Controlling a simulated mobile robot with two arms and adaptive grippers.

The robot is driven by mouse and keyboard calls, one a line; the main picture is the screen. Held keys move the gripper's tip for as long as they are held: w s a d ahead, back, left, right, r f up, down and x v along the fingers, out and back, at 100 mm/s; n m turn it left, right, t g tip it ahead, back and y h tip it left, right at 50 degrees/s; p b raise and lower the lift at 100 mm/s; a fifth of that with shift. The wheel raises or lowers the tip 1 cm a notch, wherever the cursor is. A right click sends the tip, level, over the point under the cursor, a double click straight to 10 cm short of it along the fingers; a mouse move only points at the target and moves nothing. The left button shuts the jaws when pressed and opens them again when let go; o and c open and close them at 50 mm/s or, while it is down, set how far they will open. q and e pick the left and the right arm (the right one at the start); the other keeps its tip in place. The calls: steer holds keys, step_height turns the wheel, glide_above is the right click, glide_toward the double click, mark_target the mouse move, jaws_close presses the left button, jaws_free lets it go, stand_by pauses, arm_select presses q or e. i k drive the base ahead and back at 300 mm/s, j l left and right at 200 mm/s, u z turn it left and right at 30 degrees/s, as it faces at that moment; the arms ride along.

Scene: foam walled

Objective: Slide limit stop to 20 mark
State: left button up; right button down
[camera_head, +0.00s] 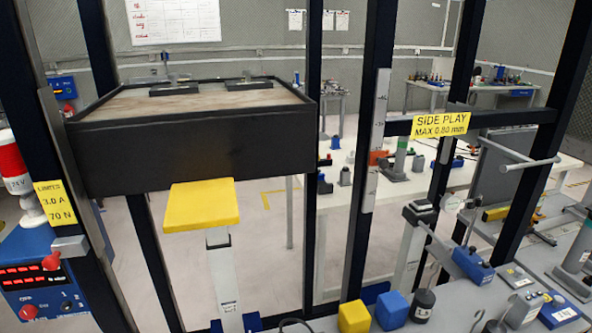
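The limit stop appears to be the small orange block (377,158) on the upright white scale (379,110). The scale is fixed along a dark vertical post right of the picture's middle. Neither of my grippers is in view, and nothing of mine touches the block.
A black box-shaped platform (190,150) hangs at left above a yellow pad (201,205) on a column. Dark frame posts stand around the scale. A yellow cube (354,317), a blue cube (392,310) and a black bottle (422,305) stand below it.

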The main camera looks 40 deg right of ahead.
mark_target(376, 158)
steer(key=z, duration=0.4)
steer(key=k+z, duration=0.15)
steer(key=z, duration=0.2)
steer(key=k+z, duration=0.1)
steer(key=z, duration=0.3)
steer(key=k+l, duration=0.1)
steer(key=k, duration=0.5)
steer(key=k+l, duration=0.1)
steer(key=k, duration=0.55)
